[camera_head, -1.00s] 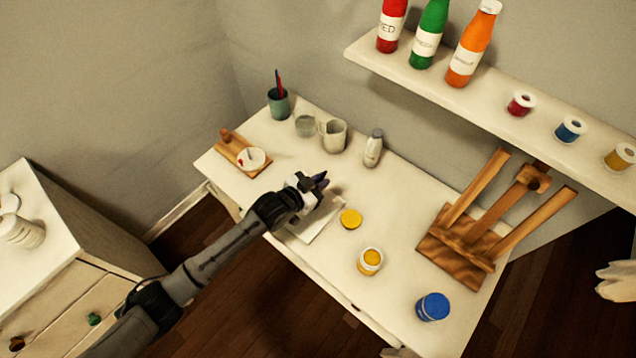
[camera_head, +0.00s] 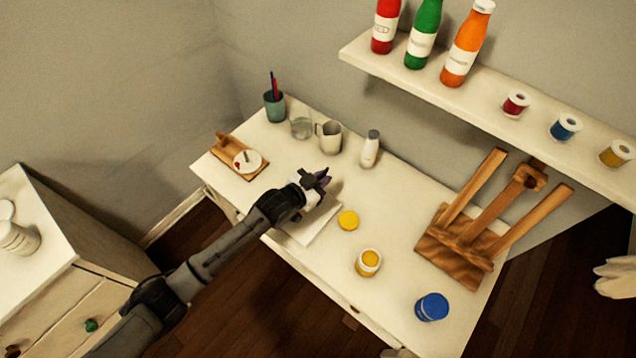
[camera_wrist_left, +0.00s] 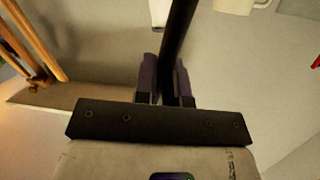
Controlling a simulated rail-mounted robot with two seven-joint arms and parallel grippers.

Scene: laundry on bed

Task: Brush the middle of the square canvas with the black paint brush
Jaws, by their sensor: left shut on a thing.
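The white square canvas (camera_head: 312,232) lies flat near the front edge of the white table. My left gripper (camera_head: 318,178) is over its back part and hides some of it. In the left wrist view, my left gripper (camera_wrist_left: 165,82) is shut on the black paint brush (camera_wrist_left: 180,30), a dark shaft between the two fingers. The brush tip is out of frame, so I cannot tell whether it touches the canvas. My right gripper is not in view.
A yellow lid (camera_head: 348,220) and an open yellow paint jar (camera_head: 368,262) are right of the canvas. A blue jar (camera_head: 432,306) and a wooden easel (camera_head: 470,250) stand farther right. A white bottle (camera_head: 370,148), mug (camera_head: 329,137) and palette board (camera_head: 238,157) are behind and left.

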